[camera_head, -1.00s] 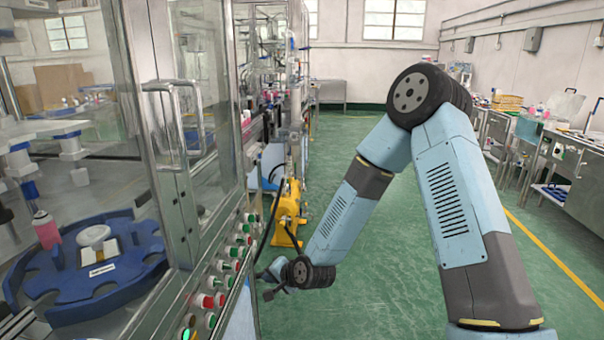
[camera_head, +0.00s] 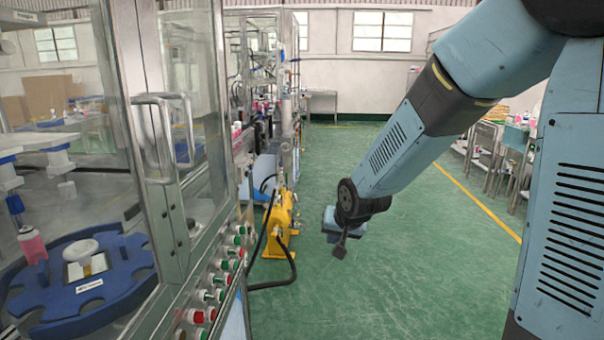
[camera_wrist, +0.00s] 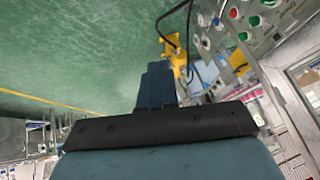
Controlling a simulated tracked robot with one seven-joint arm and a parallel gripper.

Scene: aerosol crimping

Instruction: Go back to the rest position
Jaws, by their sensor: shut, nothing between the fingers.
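My gripper (camera_wrist: 157,72) shows in the wrist view as dark blue fingers pressed together, with nothing between them. In the head view the end of my arm hangs over the open green floor, in the middle of the picture and right of the machine. The fingers are hard to make out there. The gripper is apart from the machine and touches nothing that I can see.
A glass-walled machine with a metal handle (camera_head: 165,142) and a row of buttons (camera_head: 215,280) stands at left. A blue rotary plate (camera_head: 45,290) lies inside it. A yellow unit (camera_head: 279,222) with a black hose stands beside it. The floor (camera_head: 390,295) is clear.

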